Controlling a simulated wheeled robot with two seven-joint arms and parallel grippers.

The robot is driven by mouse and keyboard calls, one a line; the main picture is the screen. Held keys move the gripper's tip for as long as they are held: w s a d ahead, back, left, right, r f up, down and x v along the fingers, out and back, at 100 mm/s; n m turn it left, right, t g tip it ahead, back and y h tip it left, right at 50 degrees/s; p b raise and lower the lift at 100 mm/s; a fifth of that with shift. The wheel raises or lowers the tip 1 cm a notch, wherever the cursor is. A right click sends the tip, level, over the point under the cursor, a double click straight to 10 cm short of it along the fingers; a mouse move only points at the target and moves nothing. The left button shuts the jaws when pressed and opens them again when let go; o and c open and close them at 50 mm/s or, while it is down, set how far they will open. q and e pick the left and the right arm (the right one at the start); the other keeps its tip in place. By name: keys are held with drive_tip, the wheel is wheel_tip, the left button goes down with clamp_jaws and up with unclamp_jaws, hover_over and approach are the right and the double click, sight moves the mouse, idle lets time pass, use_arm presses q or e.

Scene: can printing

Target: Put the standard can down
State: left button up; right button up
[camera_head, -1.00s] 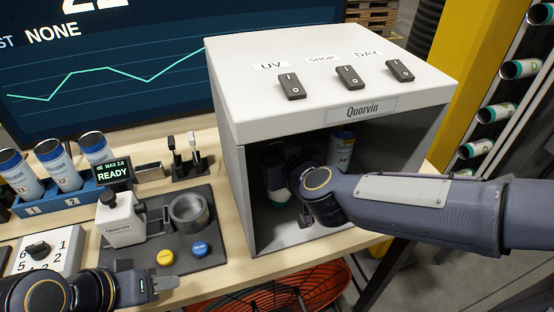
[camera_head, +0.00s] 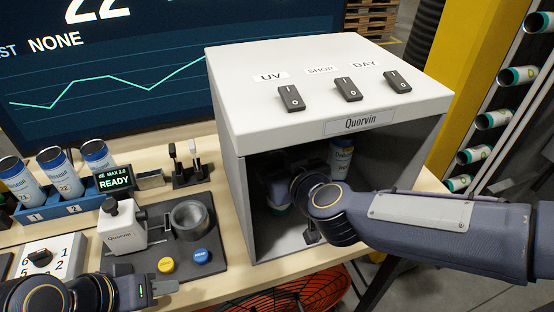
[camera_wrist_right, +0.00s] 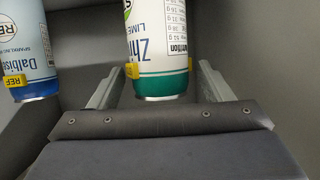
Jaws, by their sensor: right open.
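The fingers are open, one on each side of the can. In the head view my right wrist hides most of this can, and only its teal lower edge shows. Contact between its base and the booth floor is hard to see. My left gripper (camera_head: 164,288) is at the lower left, beside the work plate; its finger gap is unclear.
A second can, blue and white with a yellow REF tag (camera_wrist_right: 15,82), stands beside it in the booth; it also shows in the head view (camera_head: 341,158). The booth's side walls and roof (camera_head: 320,75) are close around my right arm. A blue can rack (camera_head: 65,208) is at left.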

drive_tip(key=shift+s+d+r+m+g+y+p, duration=0.3)
drive_tip(key=shift+s+d+r+y+p, duration=0.5)
drive_tip(key=shift+s+d+r, duration=1.2)
drive_tip(key=shift+s+d+r+m+g+y+p, duration=0.2)
drive_tip(key=shift+s+d+r+g+y+p, duration=0.3)
drive_tip(key=shift+s+d+p, duration=1.6)
drive_tip(key=s+d+f+m+g+h+b, duration=0.1)
drive_tip(key=s+d+f+m+g+h, duration=0.1)
drive_tip(key=s+d+f, duration=0.2)
drive_tip(key=s+d+f+m+g+h+b, duration=0.1)
drive_tip(key=s+d+f+m+g, duration=0.2)
drive_tip(key=s+d, duration=0.4)
drive_tip(key=s+f, duration=0.1)
drive_tip(key=s, duration=0.1)
drive_tip(key=shift+s+f+h, duration=0.25)
drive_tip(key=shift+s+h, duration=0.1)
drive_tip(key=shift+h, duration=0.05)
